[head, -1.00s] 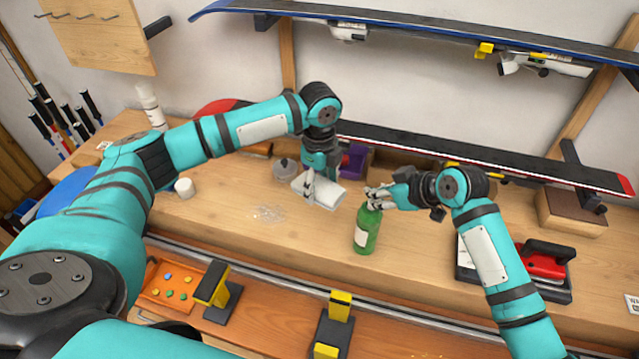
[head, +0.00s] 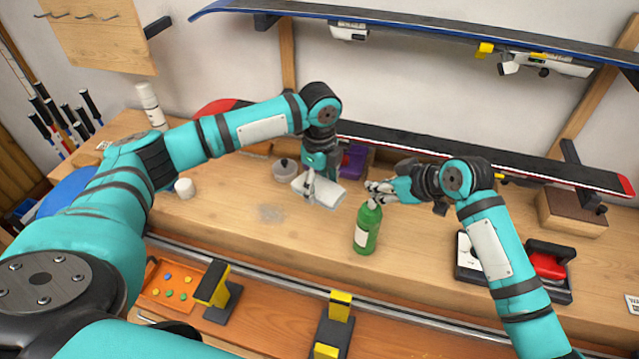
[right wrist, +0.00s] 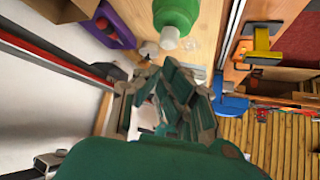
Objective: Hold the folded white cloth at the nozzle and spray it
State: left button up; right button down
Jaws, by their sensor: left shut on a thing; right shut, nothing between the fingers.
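The folded white cloth (head: 328,194) is in my left gripper (head: 308,194), which is shut on it just above the bench. A green bottle (head: 366,230) with a pale label stands upright to the right of the cloth, a small gap away. My right gripper (head: 372,187) is shut and empty, just above the bottle's top. The right wrist view shows the green bottle (right wrist: 177,14) and its whitish top (right wrist: 169,38) beyond my fingers (right wrist: 165,92). Whether the fingers touch the top is unclear.
A lidded round container (head: 285,171) and a purple object (head: 355,160) stand behind. A red-handled tool (head: 547,266) lies at the right. The bench front left of the bottle is clear.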

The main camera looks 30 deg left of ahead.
notch_tip(320, 180, up, 6)
dwell(0.5)
jog(key=shift+r, duration=0.15)
jog(key=v, duration=1.2)
dwell(0.4)
